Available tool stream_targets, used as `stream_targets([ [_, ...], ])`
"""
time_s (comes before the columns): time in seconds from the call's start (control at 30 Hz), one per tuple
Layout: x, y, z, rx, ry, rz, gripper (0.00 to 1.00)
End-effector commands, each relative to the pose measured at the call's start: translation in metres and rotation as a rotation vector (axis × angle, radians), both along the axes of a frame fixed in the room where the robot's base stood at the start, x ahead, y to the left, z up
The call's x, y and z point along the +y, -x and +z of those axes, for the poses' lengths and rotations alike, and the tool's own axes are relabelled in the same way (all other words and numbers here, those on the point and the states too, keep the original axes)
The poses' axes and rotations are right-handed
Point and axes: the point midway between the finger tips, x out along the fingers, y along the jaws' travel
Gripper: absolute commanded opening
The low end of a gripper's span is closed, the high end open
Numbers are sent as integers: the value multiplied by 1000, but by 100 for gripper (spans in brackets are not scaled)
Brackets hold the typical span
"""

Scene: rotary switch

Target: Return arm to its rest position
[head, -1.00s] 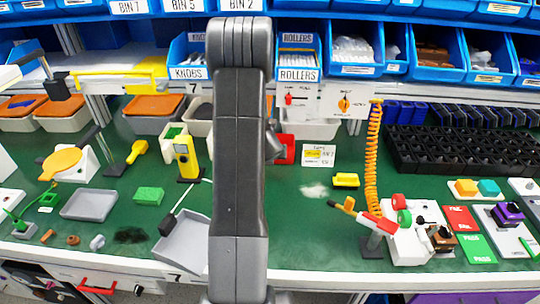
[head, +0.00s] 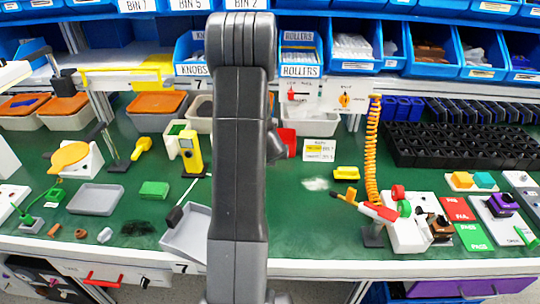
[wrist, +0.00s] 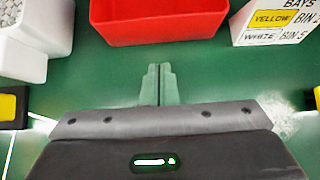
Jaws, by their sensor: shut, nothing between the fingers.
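My arm stands upright in the middle of the head view and hides what lies behind it. My gripper (wrist: 159,85) shows in the wrist view with its two fingers together and nothing between them, above the green bench top. In the head view the gripper is hidden behind the arm. An orange rotary switch (head: 345,100) sits on a white panel under the shelf, right of the arm. A red switch (head: 292,96) is on the panel to its left.
A red bin (wrist: 160,20) lies ahead of the gripper in the wrist view, with a white container (wrist: 35,35) at left and a label card (wrist: 278,22) at right. In the head view, a coiled orange hose (head: 373,150) hangs right of the arm. Blue bins (head: 355,45) line the shelf.

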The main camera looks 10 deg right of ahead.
Motion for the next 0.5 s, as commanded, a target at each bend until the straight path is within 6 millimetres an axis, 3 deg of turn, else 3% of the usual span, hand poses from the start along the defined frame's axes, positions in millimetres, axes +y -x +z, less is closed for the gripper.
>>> stream_targets([
  [0.3,11,39,44,0,-1,-1,0],
  [0.5,15,54,58,0,1,0,0],
])
